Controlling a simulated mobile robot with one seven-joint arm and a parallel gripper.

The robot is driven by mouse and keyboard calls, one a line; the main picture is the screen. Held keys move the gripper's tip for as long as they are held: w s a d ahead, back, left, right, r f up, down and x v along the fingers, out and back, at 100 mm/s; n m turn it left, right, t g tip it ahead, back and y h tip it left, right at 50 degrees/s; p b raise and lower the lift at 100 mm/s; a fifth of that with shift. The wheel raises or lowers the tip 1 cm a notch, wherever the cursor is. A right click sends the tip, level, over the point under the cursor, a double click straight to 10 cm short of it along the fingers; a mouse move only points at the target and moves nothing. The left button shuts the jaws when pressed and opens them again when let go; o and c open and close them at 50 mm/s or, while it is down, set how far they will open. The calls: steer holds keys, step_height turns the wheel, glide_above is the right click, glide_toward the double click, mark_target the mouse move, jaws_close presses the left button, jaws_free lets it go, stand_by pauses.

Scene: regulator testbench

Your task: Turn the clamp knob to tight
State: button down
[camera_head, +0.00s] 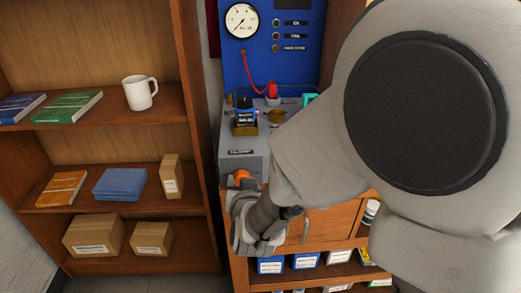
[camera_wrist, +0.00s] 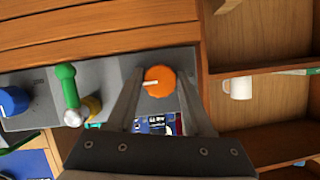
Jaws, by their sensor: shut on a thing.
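The orange knob (camera_wrist: 159,81), which I take as the clamp knob, is on the grey front panel of the testbench (camera_head: 238,142). A white line on it points to the left in the wrist view. My gripper (camera_wrist: 160,84) has one finger on each side of the knob and is shut on it. In the head view the orange knob (camera_head: 241,174) shows just above my gripper (camera_head: 240,188), and my arm hides much of the bench's right part. A small device with a blue label (camera_head: 245,117) stands on the bench top; in the wrist view it is partly hidden behind my gripper.
A green lever (camera_wrist: 68,88) and a blue knob (camera_wrist: 13,101) sit along the same panel. A blue board with a gauge (camera_head: 242,20) and red hose rises behind. A wooden shelf (camera_head: 195,120) with a white mug (camera_head: 139,93), books and boxes stands at left.

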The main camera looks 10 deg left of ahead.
steer(key=shift+c, duration=1.5)
jaws_free()
steer(key=b+v, duration=1)
steer(key=v, duration=0.7)
steer(key=shift+r, duration=0.15)
steer(key=shift+s+d, duration=0.1)
